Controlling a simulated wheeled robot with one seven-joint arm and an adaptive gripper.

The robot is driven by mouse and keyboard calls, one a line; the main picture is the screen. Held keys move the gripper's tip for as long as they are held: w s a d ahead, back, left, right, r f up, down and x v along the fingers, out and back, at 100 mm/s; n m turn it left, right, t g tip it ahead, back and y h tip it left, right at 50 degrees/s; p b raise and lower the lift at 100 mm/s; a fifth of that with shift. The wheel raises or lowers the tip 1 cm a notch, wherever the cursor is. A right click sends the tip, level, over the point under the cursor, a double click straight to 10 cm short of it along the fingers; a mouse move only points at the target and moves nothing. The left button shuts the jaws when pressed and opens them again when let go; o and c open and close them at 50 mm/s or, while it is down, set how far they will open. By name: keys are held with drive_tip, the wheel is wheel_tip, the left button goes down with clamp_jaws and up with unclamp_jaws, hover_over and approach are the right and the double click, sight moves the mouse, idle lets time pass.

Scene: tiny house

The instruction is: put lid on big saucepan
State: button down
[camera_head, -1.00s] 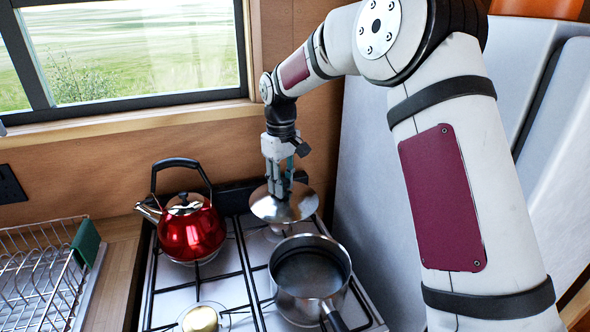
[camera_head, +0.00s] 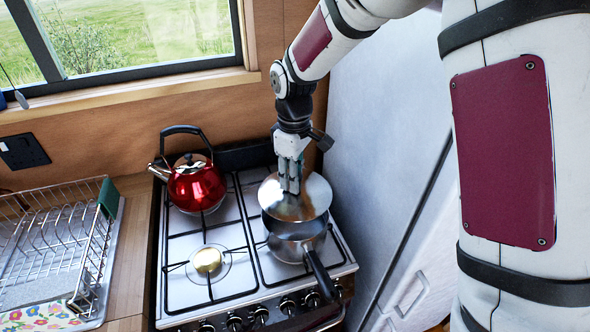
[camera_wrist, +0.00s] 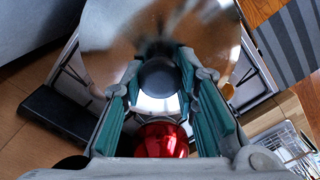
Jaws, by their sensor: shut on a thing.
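The lid (camera_head: 314,192) is a round shiny metal disc, held over the big saucepan. My gripper (camera_head: 291,185) is shut on the lid's knob from above. In the wrist view the dark knob (camera_wrist: 159,77) sits between my gripper's fingers (camera_wrist: 160,85), and the lid (camera_wrist: 110,45) spreads around it. The big saucepan (camera_head: 300,248) is grey metal with a dark handle (camera_head: 322,276), on the right side of the stove. The lid covers the back part of its opening. I cannot tell whether the lid touches the rim.
A red kettle (camera_head: 196,187) stands on the back left burner of the stove (camera_head: 232,300). The front left burner (camera_head: 207,260) is bare. A dish rack (camera_head: 50,245) is on the counter at left. A pale panel (camera_head: 380,130) rises close on the right.

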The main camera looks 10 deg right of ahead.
drive_tip(key=shift+f+b, duration=0.6)
drive_tip(key=shift+f, duration=2.45)
drive_tip(key=shift+f, duration=0.5)
drive_tip(key=c, duration=0.7)
unclamp_jaws()
drive_tip(key=shift+r, duration=0.1)
drive_tip(key=shift+r+p, duration=0.7)
drive_tip(key=shift+r, duration=2.7)
